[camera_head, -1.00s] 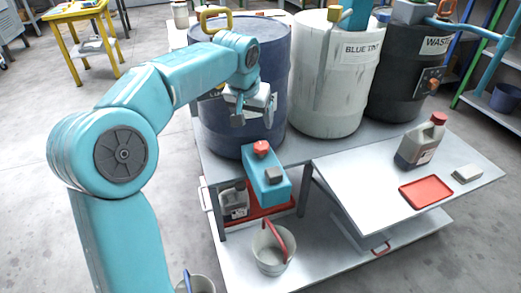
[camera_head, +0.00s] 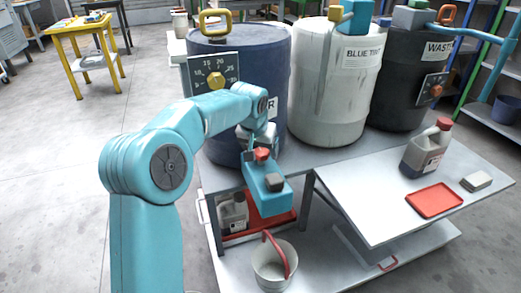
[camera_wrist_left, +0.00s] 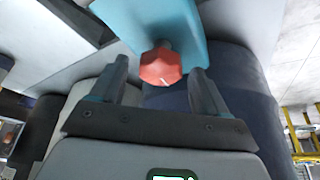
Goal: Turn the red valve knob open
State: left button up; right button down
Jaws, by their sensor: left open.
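The red valve knob (camera_head: 262,154) sits on top of a teal valve body (camera_head: 268,187) in front of the blue drum (camera_head: 225,160). My left gripper (camera_head: 257,138) is right behind the knob in the head view, its fingers mostly hidden by the wrist. In the left wrist view, my left gripper (camera_wrist_left: 160,72) is open with a finger on each side of the red knob (camera_wrist_left: 160,67). Gaps show between the knob and both fingers. The teal body (camera_wrist_left: 150,20) lies beyond it. My right gripper is out of view.
A white drum (camera_head: 327,110) and a black drum (camera_head: 400,95) stand to the right. A jug (camera_head: 425,152) and a red tray (camera_head: 434,201) are on the side table (camera_head: 370,205). A bucket with a red handle (camera_head: 272,275) stands below the valve.

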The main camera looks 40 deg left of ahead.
pick_arm(q)
jog(key=c, duration=1)
jog(key=shift+c, duration=0.2)
